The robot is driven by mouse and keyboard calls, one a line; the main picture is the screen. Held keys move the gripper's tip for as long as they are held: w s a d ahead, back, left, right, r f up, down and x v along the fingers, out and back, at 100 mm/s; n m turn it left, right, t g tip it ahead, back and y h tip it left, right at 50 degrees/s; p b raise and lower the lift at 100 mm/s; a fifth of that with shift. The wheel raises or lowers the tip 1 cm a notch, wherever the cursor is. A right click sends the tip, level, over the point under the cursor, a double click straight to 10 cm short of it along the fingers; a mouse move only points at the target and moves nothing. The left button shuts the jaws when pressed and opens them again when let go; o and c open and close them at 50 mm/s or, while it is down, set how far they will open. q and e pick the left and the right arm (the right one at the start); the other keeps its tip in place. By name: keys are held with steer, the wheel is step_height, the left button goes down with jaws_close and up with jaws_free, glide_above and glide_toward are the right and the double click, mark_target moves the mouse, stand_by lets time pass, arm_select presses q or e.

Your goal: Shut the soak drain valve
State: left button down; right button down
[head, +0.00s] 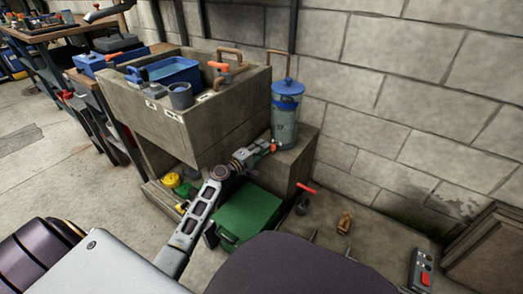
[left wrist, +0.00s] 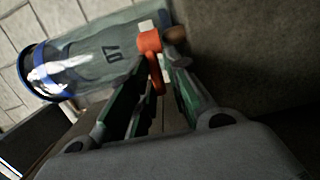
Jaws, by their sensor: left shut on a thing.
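My left gripper (head: 262,149) reaches across to the base of a clear cylinder (head: 285,122) with a blue lid, beside the concrete sink. It is shut on an orange valve handle (head: 273,147). In the left wrist view the orange handle (left wrist: 150,42) lies between the fingertips of the left gripper (left wrist: 158,62), next to the cylinder (left wrist: 90,60), which bears a dark number. The fingers partly hide the valve body, so its setting is hard to tell. My right gripper is not in view.
The concrete sink (head: 225,125) holds a blue tub (head: 173,72) and a grey cup (head: 180,96). Another red-handled valve (head: 304,195) stands on the low right ledge. A green box (head: 248,213) sits below my left arm. The block wall (head: 400,110) closes off the back.

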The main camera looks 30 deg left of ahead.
arm_select(q)
steer(key=shift+w+a+r+h, duration=0.1)
steer(key=shift+w+r+h, duration=0.1)
steer(key=shift+r+h, duration=0.3)
steer(key=c, duration=1.5)
jaws_free()
steer(key=shift+s+f, duration=0.15)
steer(key=shift+f, duration=0.1)
steer(key=shift+s, duration=0.1)
steer(key=shift+v, duration=5.8)
steer(key=shift+r, duration=0.2)
